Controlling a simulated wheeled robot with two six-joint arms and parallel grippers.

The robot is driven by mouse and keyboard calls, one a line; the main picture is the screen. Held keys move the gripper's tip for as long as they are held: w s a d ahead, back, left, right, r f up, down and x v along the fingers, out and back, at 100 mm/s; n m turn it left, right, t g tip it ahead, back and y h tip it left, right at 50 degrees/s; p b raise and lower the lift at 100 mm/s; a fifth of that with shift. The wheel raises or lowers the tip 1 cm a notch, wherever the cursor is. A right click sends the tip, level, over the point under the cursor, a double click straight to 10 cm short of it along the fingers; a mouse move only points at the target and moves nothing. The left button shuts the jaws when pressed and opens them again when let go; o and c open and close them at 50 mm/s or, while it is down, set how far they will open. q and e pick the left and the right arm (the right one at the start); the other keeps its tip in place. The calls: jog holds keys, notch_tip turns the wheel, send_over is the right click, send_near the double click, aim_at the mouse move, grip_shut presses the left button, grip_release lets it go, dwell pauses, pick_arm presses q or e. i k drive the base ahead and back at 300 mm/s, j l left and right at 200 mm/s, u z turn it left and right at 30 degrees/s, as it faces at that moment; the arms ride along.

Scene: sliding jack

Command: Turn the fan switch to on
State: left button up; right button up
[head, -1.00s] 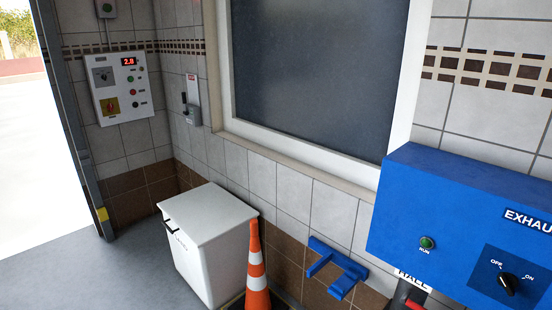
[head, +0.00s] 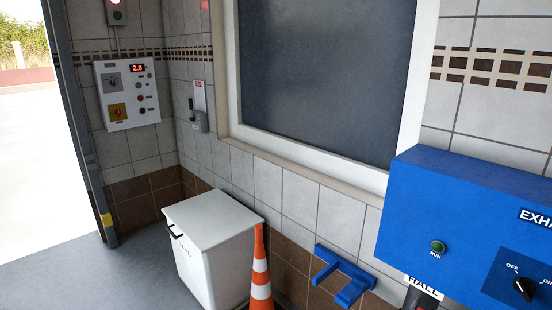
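The fan switch (head: 524,289) is a black rotary knob on a dark blue plate at the front of the blue exhaust box (head: 450,205), low in the right corner of the head view. OFF is printed at its upper left and ON at its right, cut by the picture's edge. The knob appears to point toward OFF. A green RUN lamp (head: 438,246) sits left of the plate. The right end of the box is out of frame. Neither of my grippers is in view.
A white bin (head: 212,240), an orange-white cone (head: 260,275) and a blue bracket (head: 342,275) stand along the tiled wall left of the box. A grey control panel (head: 127,95) hangs in the far corner. Open grey floor (head: 100,280) lies at the lower left.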

aim_at(526, 288)
jog(key=l+z, duration=0.1)
jog(key=z, duration=0.65)
jog(key=l+z, duration=0.15)
jog(key=z, duration=0.2)
